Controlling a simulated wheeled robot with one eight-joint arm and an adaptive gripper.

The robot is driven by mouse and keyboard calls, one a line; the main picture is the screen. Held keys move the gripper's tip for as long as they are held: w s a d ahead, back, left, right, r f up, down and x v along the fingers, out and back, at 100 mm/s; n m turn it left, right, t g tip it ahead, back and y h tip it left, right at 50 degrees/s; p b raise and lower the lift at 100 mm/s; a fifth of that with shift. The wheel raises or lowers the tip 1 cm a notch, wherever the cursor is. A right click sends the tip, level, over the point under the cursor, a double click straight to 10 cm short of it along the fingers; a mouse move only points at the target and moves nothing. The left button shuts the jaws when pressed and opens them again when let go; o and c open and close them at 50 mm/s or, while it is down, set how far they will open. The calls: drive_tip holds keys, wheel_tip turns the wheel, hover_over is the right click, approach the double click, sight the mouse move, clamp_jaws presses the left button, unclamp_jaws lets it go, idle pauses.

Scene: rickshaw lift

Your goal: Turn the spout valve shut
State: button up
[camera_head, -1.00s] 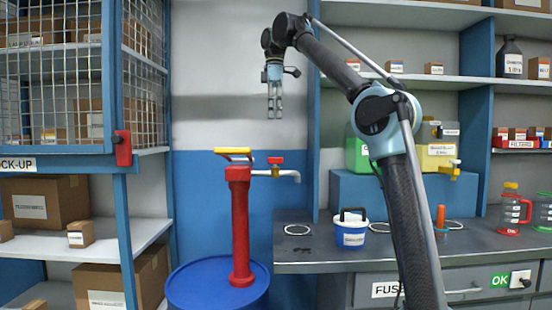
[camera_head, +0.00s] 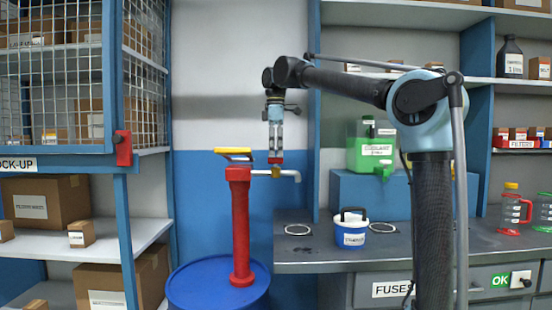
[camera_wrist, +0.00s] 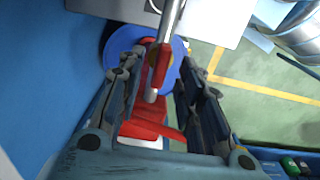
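The red spout valve handle (camera_head: 275,160) sits on top of the grey spout (camera_head: 290,174) of a red drum pump (camera_head: 240,225). My gripper (camera_head: 275,150) points straight down over the handle, its fingertips at about handle height. In the wrist view my gripper (camera_wrist: 162,82) is open, with one finger on each side of the red handle (camera_wrist: 161,66). Gaps show between the fingers and the handle, which lies roughly along the spout in that view. Whether a fingertip touches it I cannot tell.
The pump stands on a blue drum (camera_head: 218,285) and has a yellow top handle (camera_head: 233,152). A workbench (camera_head: 300,258) with a white-and-blue bucket (camera_head: 351,228) is at the right. A wire-mesh lock-up cabinet (camera_head: 120,90) is at the left.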

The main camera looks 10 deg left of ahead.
sight(276, 162)
drive_tip(key=shift+f, duration=1.1)
drive_tip(key=shift+c, duration=0.5)
clamp_jaws()
